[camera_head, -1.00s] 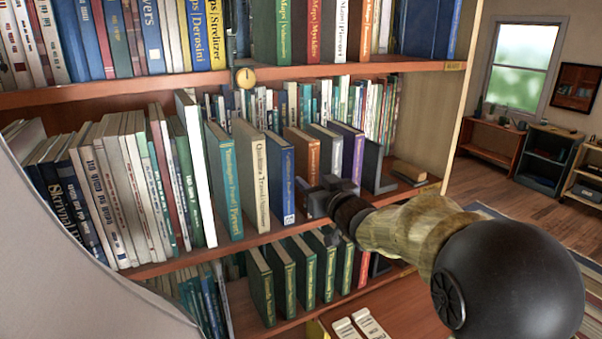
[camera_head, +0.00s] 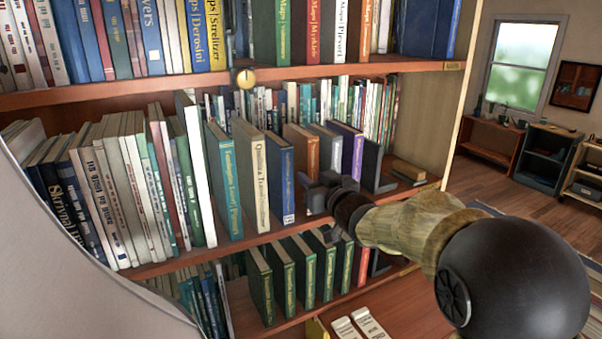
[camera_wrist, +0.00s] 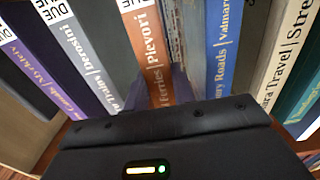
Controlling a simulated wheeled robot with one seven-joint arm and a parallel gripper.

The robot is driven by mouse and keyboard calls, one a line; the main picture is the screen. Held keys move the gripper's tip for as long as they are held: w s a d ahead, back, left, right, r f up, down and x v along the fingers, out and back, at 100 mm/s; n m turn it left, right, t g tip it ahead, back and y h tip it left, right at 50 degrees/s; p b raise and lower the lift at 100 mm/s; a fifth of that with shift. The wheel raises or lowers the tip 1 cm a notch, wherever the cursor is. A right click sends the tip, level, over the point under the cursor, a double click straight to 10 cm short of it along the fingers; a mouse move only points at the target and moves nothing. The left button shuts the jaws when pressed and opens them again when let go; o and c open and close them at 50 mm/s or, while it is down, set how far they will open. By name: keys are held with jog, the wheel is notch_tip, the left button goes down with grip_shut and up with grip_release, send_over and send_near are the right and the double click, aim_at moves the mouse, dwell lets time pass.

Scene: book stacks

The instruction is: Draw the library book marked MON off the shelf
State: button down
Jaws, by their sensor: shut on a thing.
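My gripper (camera_head: 314,192) is at the middle shelf. It is shut on the lower spine of an orange book (camera_head: 312,153). In the wrist view the fingers (camera_wrist: 160,84) lie on both sides of this orange book (camera_wrist: 146,38), whose spine reads "Ferries | Plevori". Its white label is cut off at the top edge, with only "DUE" partly showing. I cannot read MON on any book. The orange book stands upright between a grey book (camera_head: 330,148) and a blue book (camera_head: 281,180). The fingertips are partly hidden by the gripper body.
A purple book (camera_head: 353,155) and a dark bookend (camera_head: 375,165) stand right of the grey book. Cream (camera_head: 255,175) and teal (camera_head: 226,185) books stand left. The room to the right is open.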

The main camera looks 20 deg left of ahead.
jog(key=shift+d+r, duration=0.1)
jog(key=shift+r, duration=0.05)
jog(key=b+v, duration=0.3)
jog(key=v, duration=1.4)
dwell(0.6)
